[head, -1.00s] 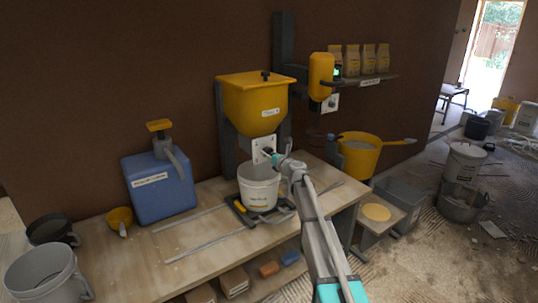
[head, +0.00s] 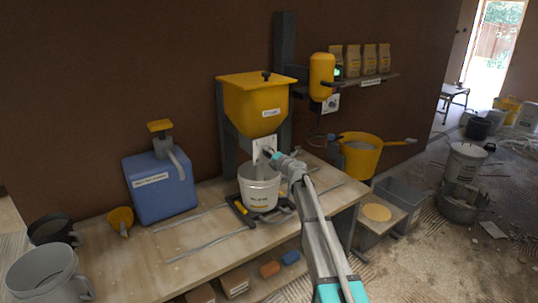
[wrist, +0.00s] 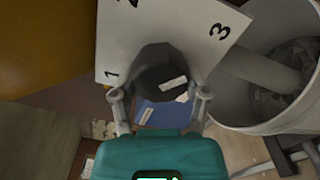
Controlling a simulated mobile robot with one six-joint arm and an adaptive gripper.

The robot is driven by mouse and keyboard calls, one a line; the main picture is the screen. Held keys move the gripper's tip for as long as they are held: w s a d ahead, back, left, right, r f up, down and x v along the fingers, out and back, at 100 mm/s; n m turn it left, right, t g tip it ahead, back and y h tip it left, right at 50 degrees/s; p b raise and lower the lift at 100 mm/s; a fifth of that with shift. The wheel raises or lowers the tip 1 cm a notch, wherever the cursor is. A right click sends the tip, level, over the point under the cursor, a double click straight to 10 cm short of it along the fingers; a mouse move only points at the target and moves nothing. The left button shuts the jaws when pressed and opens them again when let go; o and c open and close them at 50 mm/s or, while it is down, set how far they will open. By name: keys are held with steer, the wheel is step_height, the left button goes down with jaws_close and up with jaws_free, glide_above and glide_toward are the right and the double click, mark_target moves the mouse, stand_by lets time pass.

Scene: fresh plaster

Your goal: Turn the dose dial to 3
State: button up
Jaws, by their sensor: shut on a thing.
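The dose dial (wrist: 160,68) is a dark round knob in the middle of the wrist view. It stands on a white plate (wrist: 205,25) marked 1 at the left, 2 at the top and 3 at the right. A small white mark shows on the knob's near face; I cannot tell which number it lines up with. My gripper (wrist: 160,92) is shut on the dial, one finger on each side. In the head view, my gripper (head: 272,156) is at the white plate (head: 262,147) below the yellow hopper (head: 255,104); the dial itself is hidden there.
A white bucket (head: 259,190) stands under the hopper, close beside my gripper; it also shows at the right in the wrist view (wrist: 275,120). A blue container (head: 160,190) stands left on the bench (head: 205,240). A yellow tub (head: 359,155) is at the right.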

steer(key=shift+m, duration=0.5)
steer(key=o, duration=1.2)
steer(key=shift+c, duration=0.2)
steer(key=v, duration=1.2)
